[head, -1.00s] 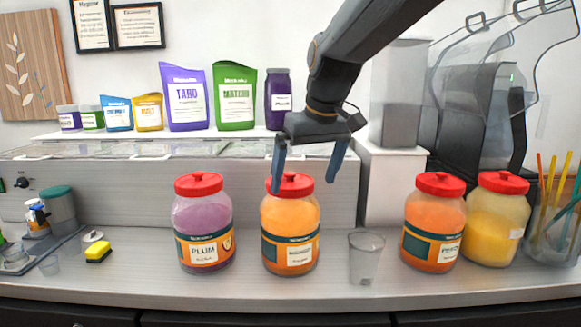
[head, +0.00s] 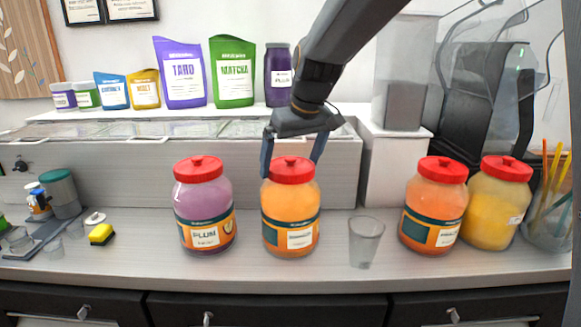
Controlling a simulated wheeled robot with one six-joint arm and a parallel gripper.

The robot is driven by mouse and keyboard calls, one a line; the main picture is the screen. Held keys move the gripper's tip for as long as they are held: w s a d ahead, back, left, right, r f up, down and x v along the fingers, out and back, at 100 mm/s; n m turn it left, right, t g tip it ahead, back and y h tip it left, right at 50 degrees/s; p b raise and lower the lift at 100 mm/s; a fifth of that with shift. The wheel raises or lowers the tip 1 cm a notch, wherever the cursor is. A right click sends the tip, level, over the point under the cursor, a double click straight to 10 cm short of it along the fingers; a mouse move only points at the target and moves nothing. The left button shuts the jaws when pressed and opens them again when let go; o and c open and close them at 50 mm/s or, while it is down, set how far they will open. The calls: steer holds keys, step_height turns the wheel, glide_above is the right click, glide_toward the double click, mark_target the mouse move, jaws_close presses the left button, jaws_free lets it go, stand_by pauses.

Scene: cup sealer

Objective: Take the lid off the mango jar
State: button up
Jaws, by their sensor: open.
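The orange jar with a red lid (head: 291,170) stands upright in the middle of the counter. Its label is too small to read for sure; it appears to be the mango jar (head: 290,208). The lid sits on the jar. My gripper (head: 291,172) is open, pointing down, with one finger on each side of the lid as seen from the head. The left finger overlaps the lid's left edge in the picture. I cannot tell whether the fingers touch the lid.
A plum jar (head: 204,210) stands to the left. A clear cup (head: 365,240) is close on the right. Another orange jar (head: 434,205) and a yellow jar (head: 498,205) stand further right. The counter (head: 140,255) is clear between sponge and plum jar.

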steer(key=c, duration=0.8)
steer(key=shift+o, duration=0.2)
